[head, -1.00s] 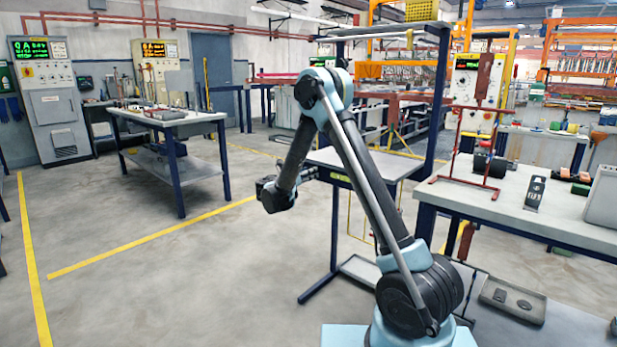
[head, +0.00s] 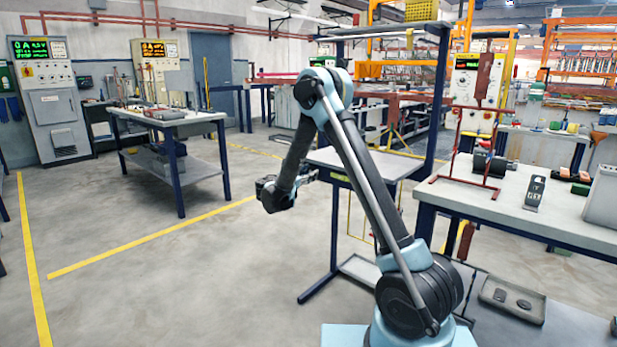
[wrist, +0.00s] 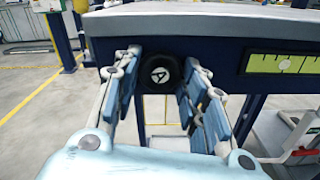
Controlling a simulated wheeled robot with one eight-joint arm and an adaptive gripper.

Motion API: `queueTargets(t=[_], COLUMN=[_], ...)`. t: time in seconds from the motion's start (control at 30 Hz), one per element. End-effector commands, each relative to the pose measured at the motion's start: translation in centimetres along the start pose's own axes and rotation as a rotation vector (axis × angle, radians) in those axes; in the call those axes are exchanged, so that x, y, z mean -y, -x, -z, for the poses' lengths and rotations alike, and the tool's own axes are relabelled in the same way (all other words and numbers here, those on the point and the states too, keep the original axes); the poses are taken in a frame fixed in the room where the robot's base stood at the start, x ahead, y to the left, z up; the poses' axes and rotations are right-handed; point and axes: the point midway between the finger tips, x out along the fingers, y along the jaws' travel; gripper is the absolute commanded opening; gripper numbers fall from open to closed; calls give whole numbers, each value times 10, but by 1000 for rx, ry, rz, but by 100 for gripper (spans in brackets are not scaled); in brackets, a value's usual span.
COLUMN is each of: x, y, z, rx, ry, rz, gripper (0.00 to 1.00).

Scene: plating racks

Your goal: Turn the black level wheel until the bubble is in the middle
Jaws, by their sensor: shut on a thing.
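The black level wheel (wrist: 161,74) with a white mark on its face shows in the wrist view, on the dark blue front edge of a table. My gripper (wrist: 160,86) has one finger on each side of the wheel and is shut on it. It also shows in the head view (head: 309,174) at the table's left edge, where the wheel is hidden. The yellow-green level vial (wrist: 284,64) is on the same edge, right of the wheel. Dark lines cross it, but I cannot make out the bubble. It is small in the head view (head: 340,178).
The level table's grey top (head: 385,163) looks clear, and a dark blue post rises at its back right. A workbench (head: 480,205) with a red rack (head: 497,150) stands to the right. Another bench (head: 190,125) stands to the left. The floor between is open.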

Motion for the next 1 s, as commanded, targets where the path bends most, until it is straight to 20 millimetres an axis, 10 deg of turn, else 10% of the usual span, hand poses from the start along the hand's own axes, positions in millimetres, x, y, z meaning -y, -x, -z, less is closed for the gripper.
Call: queueTargets(t=[0.9, 0.93, 1.0], x=[0, 0, 0], y=[1, 1, 0], z=[0, 0, 0], rx=[-1, -1, -1], ry=[-189, -189, -189], rz=[0, 0, 0], gripper=[15, 46, 60])
